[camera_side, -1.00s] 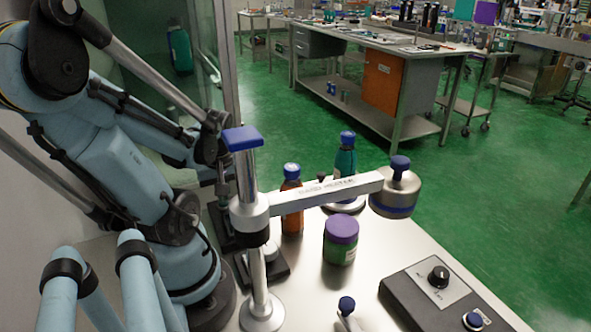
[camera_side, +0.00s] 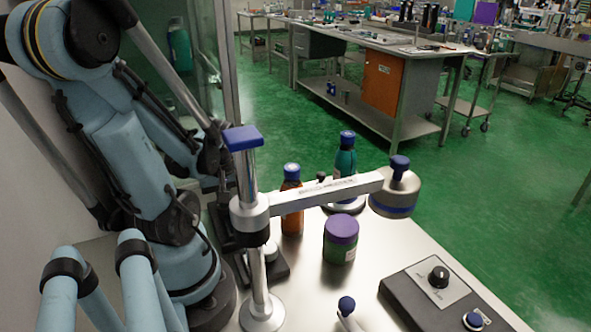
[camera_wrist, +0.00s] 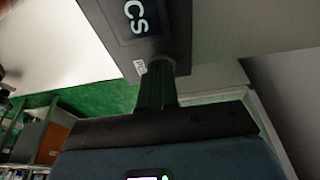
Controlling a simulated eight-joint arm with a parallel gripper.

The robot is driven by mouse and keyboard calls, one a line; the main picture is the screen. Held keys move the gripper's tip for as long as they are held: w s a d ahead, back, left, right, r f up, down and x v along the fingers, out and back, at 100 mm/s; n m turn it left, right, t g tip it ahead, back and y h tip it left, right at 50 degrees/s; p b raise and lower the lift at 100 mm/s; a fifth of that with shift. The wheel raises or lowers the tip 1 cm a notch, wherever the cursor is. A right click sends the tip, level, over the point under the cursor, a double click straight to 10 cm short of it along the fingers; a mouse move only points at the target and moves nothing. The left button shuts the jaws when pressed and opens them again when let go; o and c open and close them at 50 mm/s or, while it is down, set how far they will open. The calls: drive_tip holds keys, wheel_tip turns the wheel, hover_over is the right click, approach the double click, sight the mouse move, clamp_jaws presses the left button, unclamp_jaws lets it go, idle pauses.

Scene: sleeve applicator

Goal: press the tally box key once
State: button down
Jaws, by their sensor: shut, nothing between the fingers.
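In the side view, the lower end of my arm with my gripper (camera_side: 222,186) is low behind the steel post, mostly hidden by it. In the wrist view, a narrow dark shape, seemingly my shut fingers (camera_wrist: 157,92), lies between a dark box-like body (camera_wrist: 165,50) with light letters "CS" and a dark blue body (camera_wrist: 150,155) with a small lit screen and green light. I cannot tell which of these is the tally box, nor whether anything touches its key. No key shows clearly.
The steel post (camera_side: 246,185) carries a side arm (camera_side: 325,192) with a metal head (camera_side: 397,192). An amber bottle (camera_side: 292,205), a teal bottle (camera_side: 345,163) and a purple-lidded jar (camera_side: 340,240) stand nearby. A black control box (camera_side: 410,298) with a knob and blue-topped button is front right.

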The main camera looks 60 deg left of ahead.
idle(0.5)
drive_tip(key=shift+r, duration=2.05)
drive_tip(key=v, duration=1)
drive_tip(key=shift+f, duration=0.1)
